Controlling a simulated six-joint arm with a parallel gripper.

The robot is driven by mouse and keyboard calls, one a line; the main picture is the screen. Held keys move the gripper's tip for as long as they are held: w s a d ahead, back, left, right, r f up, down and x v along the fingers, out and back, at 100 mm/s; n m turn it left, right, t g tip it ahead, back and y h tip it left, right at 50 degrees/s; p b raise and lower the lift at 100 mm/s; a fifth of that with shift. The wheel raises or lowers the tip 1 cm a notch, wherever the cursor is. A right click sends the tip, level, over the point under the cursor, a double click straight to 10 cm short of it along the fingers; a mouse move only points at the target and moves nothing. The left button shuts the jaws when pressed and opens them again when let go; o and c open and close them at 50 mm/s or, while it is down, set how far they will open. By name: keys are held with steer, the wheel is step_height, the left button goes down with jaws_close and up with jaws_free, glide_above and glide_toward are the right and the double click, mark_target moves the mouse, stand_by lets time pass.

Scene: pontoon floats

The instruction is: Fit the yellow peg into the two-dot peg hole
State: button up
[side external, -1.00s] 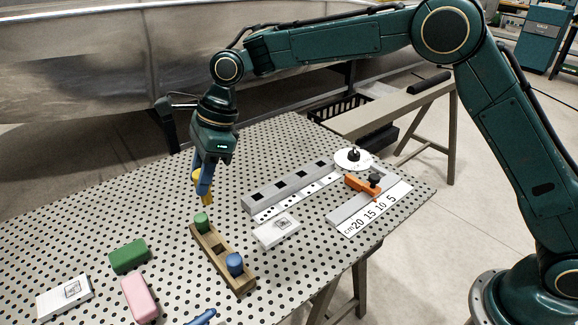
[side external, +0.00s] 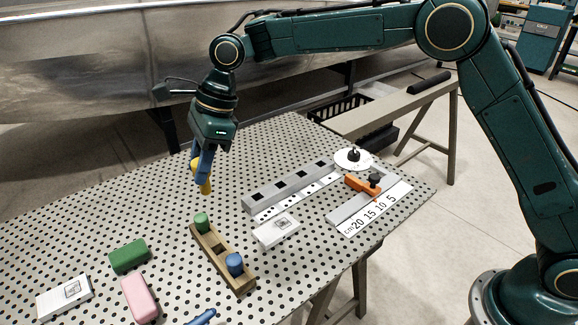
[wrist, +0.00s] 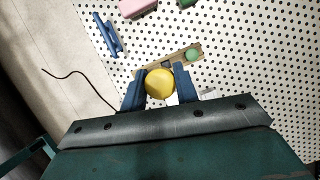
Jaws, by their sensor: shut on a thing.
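My gripper (side external: 200,178) is shut on the yellow peg (side external: 204,186) and holds it above the table, behind the wooden holder. In the wrist view the yellow peg (wrist: 159,84) sits between the blue fingers, seen end on. The grey block (side external: 290,187) with several square holes lies right of my gripper, apart from the peg. A white strip with dot marks (side external: 297,197) runs along its front; the dots are too small to count.
The wooden holder (side external: 219,258) carries a green peg (side external: 201,221) and a blue peg (side external: 234,264). A white label card (side external: 276,231), an orange clamp piece on a ruler (side external: 362,184), a white disc (side external: 352,158), and green (side external: 128,256) and pink (side external: 140,299) blocks also lie on the perforated table.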

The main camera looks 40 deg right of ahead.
steer(key=w+d+m+t, duration=0.15)
steer(key=w+d, duration=0.25)
steer(key=d, duration=1.2)
steer(key=w+d+m, duration=0.3)
steer(key=w+d, duration=0.2)
steer(key=d, duration=1.2)
step_height(320, 180, down, 16)
steer(key=shift+a+r+h, duration=0.15)
steer(key=shift+r+h, duration=0.1)
steer(key=shift+h, duration=0.15)
steer(key=shift+s, duration=0.1)
steer(key=shift+f, duration=2.1)
steer(key=shift+f, duration=0.15)
steer(key=o, duration=1)
